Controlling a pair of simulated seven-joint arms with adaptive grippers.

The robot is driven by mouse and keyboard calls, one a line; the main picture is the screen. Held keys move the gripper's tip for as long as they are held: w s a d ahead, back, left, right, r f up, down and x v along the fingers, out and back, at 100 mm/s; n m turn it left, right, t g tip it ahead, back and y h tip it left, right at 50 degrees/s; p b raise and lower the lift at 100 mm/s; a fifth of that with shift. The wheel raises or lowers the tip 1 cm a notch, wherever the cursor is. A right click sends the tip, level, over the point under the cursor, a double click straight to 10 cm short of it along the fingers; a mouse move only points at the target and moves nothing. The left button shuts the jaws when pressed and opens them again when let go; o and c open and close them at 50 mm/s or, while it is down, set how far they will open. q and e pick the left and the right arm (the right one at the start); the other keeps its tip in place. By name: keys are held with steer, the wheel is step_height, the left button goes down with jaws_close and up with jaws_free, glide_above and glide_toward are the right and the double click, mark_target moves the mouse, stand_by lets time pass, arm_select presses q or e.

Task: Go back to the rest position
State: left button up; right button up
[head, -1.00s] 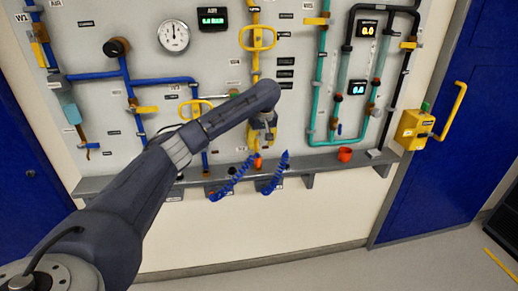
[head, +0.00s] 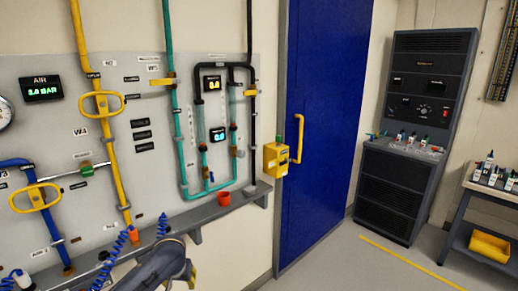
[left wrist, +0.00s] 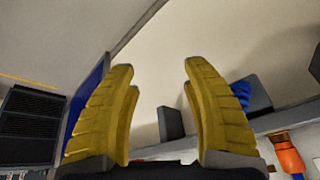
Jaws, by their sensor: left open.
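My left gripper (left wrist: 158,66) shows in the left wrist view as two yellow ribbed fingers, apart and with nothing between them. In the head view, the end of my left arm shows at the bottom edge, in front of the shelf, with only a small part of the gripper (head: 191,275) visible. In the wrist view the fingers point toward the pale wall, with the shelf edge behind and to the right. My right gripper is in neither view.
A blue door (head: 325,120), a dark equipment rack (head: 405,140) and a bench (head: 487,193) with bottles stand to the right. Open floor lies in front of the door.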

arm_select(q)
steer(key=s+d+f+m+t+h, duration=0.1)
steer(key=s+d+f+m, duration=0.2)
steer(key=s, duration=0.5)
steer(key=s+d+f+m+t, duration=0.1)
steer(key=s+d+f+m, duration=0.1)
steer(key=s+f, duration=0.45)
steer(key=s+a+r+m+y, duration=0.1)
steer(key=s+a+r, duration=0.15)
steer(key=s, duration=0.45)
steer(key=s+a+r+m+y, duration=0.15)
steer(key=s+a, duration=0.25)
steer(key=s, duration=0.4)
steer(key=s+a+r+y, duration=0.2)
steer(key=s+a, duration=0.1)
steer(key=s, duration=0.4)
steer(key=s+d+f+g+h, duration=0.1)
steer(key=s+d+f+h, duration=0.15)
steer(key=f, duration=1.45)
steer(key=s+d+f+g+h, duration=0.1)
steer(key=d+f, duration=0.2)
steer(key=f, duration=1.3)
steer(key=s+f+n+g+h, duration=0.1)
steer(key=s+f+n+g, duration=0.2)
steer(key=s+f, duration=1.6)
steer(key=shift+s+f, duration=0.2)
steer(key=shift+s, duration=0.8)
